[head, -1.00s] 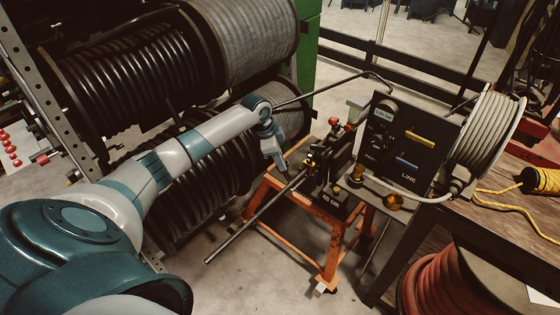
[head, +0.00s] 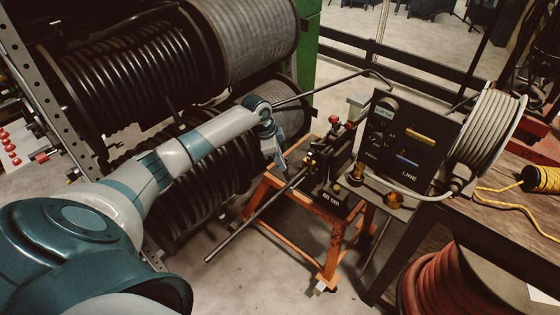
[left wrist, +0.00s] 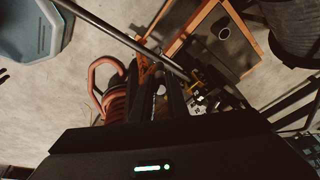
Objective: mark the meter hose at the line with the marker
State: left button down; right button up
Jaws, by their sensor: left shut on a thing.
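The meter hose (head: 252,220) is a long dark tube that slopes down to the left from the meter unit (head: 332,178), its free end low in the head view. It also crosses the left wrist view (left wrist: 115,32) diagonally. My left gripper (head: 279,161) is just above the hose, left of the unit. In the left wrist view my fingers (left wrist: 164,90) point at the hose and are shut on a slim dark thing with a pale patch, which looks like the marker. Its tip is not clear, so I cannot tell whether it touches the hose. My right gripper is not in view.
An orange stand (head: 327,233) carries the meter unit. Right of it are a black panel (head: 405,172) reading "LINE", a grey hose reel (head: 488,125) and a wooden bench (head: 492,212). Large drums of black hose (head: 140,75) stand behind my left arm. Floor is bare at lower centre.

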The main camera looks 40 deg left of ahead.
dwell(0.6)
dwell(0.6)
pick_arm(q)
jog(key=shift+f, duration=0.1)
dwell(0.4)
jog(key=shift+p, duration=0.35)
jog(key=shift+r+p, duration=0.75)
jog(key=shift+r, duration=0.1)
jog(key=shift+r+p, duration=2.45)
jog(key=shift+r, duration=0.3)
jog(key=shift+f, duration=0.1)
